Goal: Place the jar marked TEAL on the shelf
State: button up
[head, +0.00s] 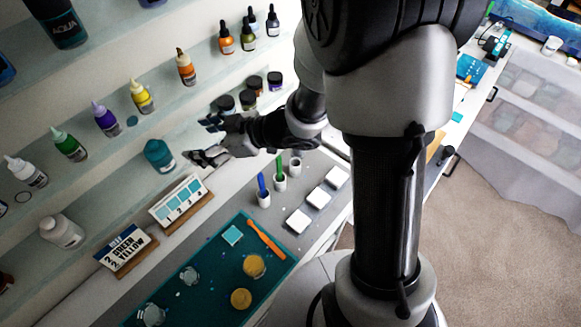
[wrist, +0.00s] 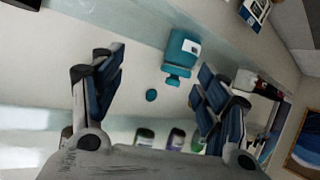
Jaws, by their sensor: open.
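A teal jar (head: 159,155) is at the lower shelf (head: 115,165) in the head view, just left of my gripper. It shows whole in the wrist view (wrist: 184,48), with a pale label patch I cannot read. My gripper (head: 198,141) is open and empty, its fingers spread toward the jar. In the wrist view the jar lies beyond the gap between my fingertips (wrist: 162,66), not visibly touched. A small teal disc (head: 132,120) is on the shelf near the purple and yellow bottles. It also shows in the wrist view (wrist: 151,95).
Dropper bottles, including a purple one (head: 106,119) and a yellow one (head: 142,96), line the shelf. Dark jars (head: 248,98) stand near my wrist.

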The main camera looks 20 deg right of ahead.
jog(key=w+d+r+m+t+h, duration=0.1)
jog(key=d+r+m+t+h, duration=0.25)
jog(key=d+r+h, duration=0.65)
jog(key=s+d+r+m+g+h, duration=0.1)
jog(key=s+d+m+g, duration=0.1)
jog(key=s+d+m, duration=0.45)
jog(key=s+a+g, duration=0.1)
jog(key=s+g, duration=0.1)
jog(key=s, duration=0.7)
jog(key=s+a+m+g+y, duration=0.1)
jog(key=s+g, duration=0.1)
jog(key=s, duration=0.8)
jog(key=shift+a+g, duration=0.35)
jog(key=shift+a, duration=0.05)
